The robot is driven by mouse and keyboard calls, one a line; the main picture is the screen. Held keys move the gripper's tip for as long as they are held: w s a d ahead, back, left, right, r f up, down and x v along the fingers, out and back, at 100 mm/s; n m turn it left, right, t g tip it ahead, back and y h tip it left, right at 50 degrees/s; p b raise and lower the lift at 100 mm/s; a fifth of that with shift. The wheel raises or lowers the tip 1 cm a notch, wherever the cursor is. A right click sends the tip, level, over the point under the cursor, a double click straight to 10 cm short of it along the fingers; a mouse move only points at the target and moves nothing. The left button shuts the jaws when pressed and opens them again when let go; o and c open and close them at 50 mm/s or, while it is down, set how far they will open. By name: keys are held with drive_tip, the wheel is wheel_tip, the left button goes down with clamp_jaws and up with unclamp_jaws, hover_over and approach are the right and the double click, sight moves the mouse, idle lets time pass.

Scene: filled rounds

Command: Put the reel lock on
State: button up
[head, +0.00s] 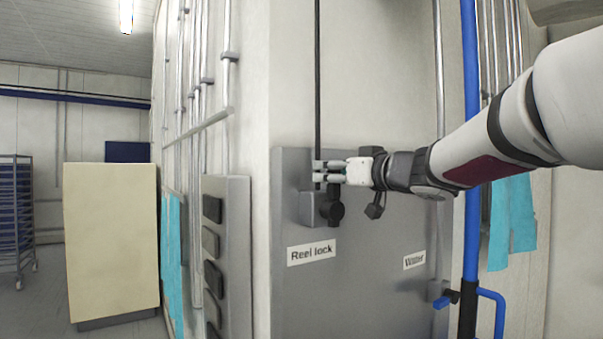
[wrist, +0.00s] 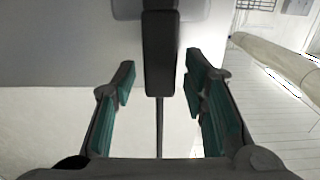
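The reel lock is a grey box (head: 310,208) on the grey panel, with a dark lever (head: 335,208) on its front, above a "Reel lock" label (head: 311,253). My gripper (head: 319,172) is at the top of the box, its pale fingers pointing left and partly hiding the lever's upper part. In the wrist view the dark lever (wrist: 160,60) reaches in between the two teal-padded fingers of my gripper (wrist: 160,80). Gaps show on both sides of it, so the fingers are open and not touching it.
The grey panel (head: 370,280) also carries a "Water" label (head: 414,261). A thin dark line (head: 317,80) runs up the wall above the box. A blue pipe (head: 471,230) stands at right. A cream cabinet (head: 110,240) and a rack (head: 15,215) stand at left.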

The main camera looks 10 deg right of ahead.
drive_tip(key=shift+c, duration=0.6)
clamp_jaws()
drive_tip(key=shift+s+a+n, duration=0.35)
drive_tip(key=shift+a+n, duration=0.4)
drive_tip(key=shift+n, duration=0.35)
drive_tip(key=s+a+f+n+b, duration=0.2)
drive_tip(key=a+f+n+b, duration=0.4)
drive_tip(key=n, duration=1)
drive_tip(key=shift+s+a+f+b, duration=0.15)
drive_tip(key=shift+s+f+b, duration=0.1)
drive_tip(key=shift+f+b, duration=1.15)
